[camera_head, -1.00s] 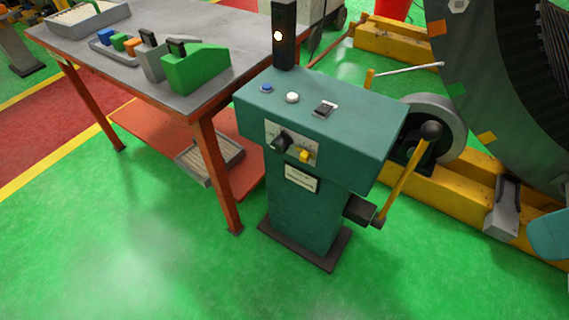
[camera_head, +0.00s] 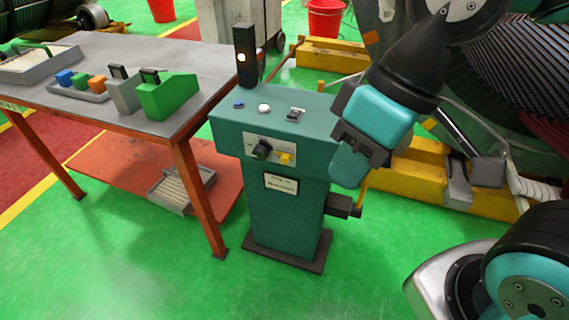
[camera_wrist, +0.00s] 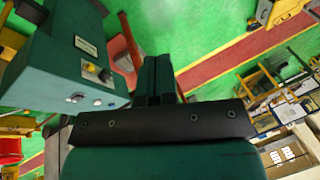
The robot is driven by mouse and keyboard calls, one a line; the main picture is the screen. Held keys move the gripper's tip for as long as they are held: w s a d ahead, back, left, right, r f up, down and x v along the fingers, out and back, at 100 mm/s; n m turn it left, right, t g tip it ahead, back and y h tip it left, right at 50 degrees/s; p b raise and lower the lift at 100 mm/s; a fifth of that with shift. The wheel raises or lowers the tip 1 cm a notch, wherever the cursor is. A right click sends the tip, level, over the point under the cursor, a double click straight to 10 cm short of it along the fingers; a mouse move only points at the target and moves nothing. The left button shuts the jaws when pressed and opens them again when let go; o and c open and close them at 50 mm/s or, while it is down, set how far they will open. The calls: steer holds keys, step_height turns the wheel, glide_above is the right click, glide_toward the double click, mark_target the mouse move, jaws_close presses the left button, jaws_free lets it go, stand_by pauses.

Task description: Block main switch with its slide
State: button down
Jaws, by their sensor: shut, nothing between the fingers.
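The teal control cabinet (camera_head: 290,215) stands right of the workbench. On its front plate are the black rotary main switch (camera_head: 262,149) and a small yellow slide (camera_head: 285,157) just right of it. In the wrist view the black switch (camera_wrist: 105,76) and yellow slide (camera_wrist: 90,67) show at upper left, tilted. My gripper (camera_head: 346,178) hangs at the cabinet's right side in the head view, apart from the switch and slide. In the wrist view its two dark green fingers (camera_wrist: 158,62) lie together, empty.
The cabinet top has a blue button (camera_head: 239,104), a white button (camera_head: 264,109) and a black rocker (camera_head: 295,115). A black signal post (camera_head: 245,60) rises behind. The grey workbench (camera_head: 150,120) stands left; the large stator is right. The green floor in front is clear.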

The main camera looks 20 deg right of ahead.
mark_target(283, 157)
steer(key=w+d+f+m+t+h+b, duration=0.1)
steer(key=w+d+f+m+t+b, duration=0.2)
steer(key=w+f, duration=0.8)
steer(key=w+d+f+m+t+h+b, duration=0.1)
steer(key=w+d+f+m+t+b, duration=0.3)
steer(key=w+f+m, duration=0.6)
steer(key=w+d+f+b, duration=0.1)
steer(key=d+b, duration=0.1)
steer(key=b, duration=0.1)
steer(key=shift+w+d+f, duration=0.2)
steer(key=shift+w, duration=0.2)
steer(key=b+x, duration=0.1)
steer(key=x, duration=0.9)
steer(key=shift+w+f, duration=0.15)
steer(key=shift+f, duration=0.1)
steer(key=shift+w+a+r, duration=0.15)
steer(key=shift+w+a, duration=0.2)
steer(key=shift+a, duration=0.2)
steer(key=shift+w+a+r, duration=0.15)
steer(key=shift+w+a, duration=0.2)
steer(key=shift+a, duration=0.15)
steer(key=shift+w+a, duration=0.4)
steer(key=shift+a, duration=0.1)
